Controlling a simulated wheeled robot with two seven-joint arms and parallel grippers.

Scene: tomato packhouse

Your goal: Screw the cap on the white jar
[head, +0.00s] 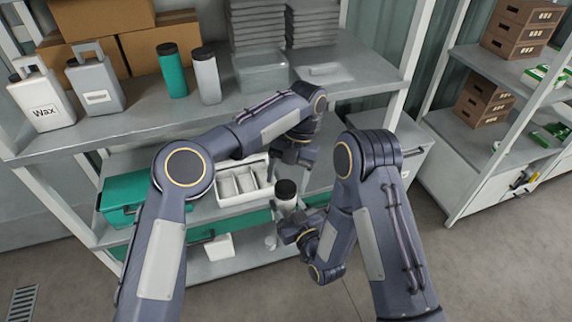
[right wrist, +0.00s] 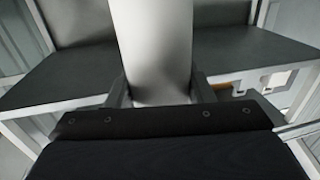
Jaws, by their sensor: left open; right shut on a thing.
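The white jar (head: 287,205) stands roughly upright in front of the shelf unit, with a black cap (head: 286,187) on its top. I cannot tell how tightly the cap sits. My right gripper (head: 284,220) is shut on the jar's body from below right. In the right wrist view the jar (right wrist: 155,50) rises as a pale cylinder between my right fingers (right wrist: 160,92); its top is out of frame. My left gripper (head: 287,172) is open and points down just above the cap, apart from the jar; its far finger is partly hidden.
A white divided tray (head: 243,196) and a green bin (head: 128,199) are on the lower shelf behind. The upper shelf (head: 345,78) holds a green bottle (head: 172,72), a grey bottle (head: 206,76), a wax jug (head: 42,100) and boxes. The floor at the right is free.

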